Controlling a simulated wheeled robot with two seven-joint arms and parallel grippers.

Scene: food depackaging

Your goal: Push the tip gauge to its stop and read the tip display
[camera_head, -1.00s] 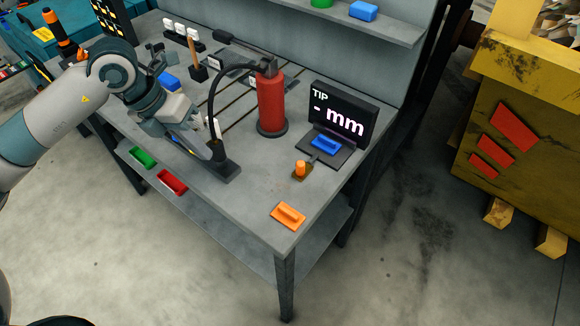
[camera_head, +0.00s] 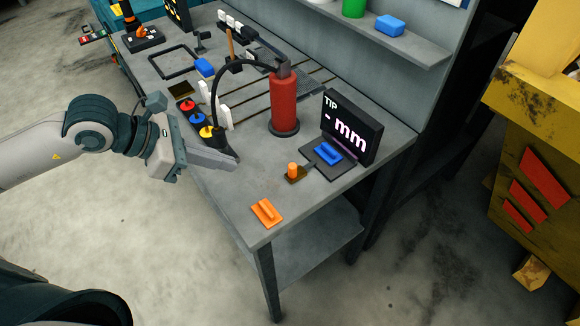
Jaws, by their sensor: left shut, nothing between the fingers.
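The black tip display (camera_head: 350,127) stands at the table's right rear edge and reads "TIP - mm". A blue handled block (camera_head: 327,152) sits on the dark plate in front of it. An orange knob (camera_head: 292,170) stands on a small brown base beside that plate. I cannot tell which of these parts is the tip gauge's slider. My left gripper (camera_head: 232,165) is shut and empty at the table's left front edge, beside the button panel and well left of the display. My right gripper is not in view.
A red cylinder (camera_head: 285,103) with a black hose stands between my left gripper and the display. A button panel (camera_head: 222,151) with red, blue and yellow knobs lies by the gripper. An orange handled block (camera_head: 266,212) lies at the front corner.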

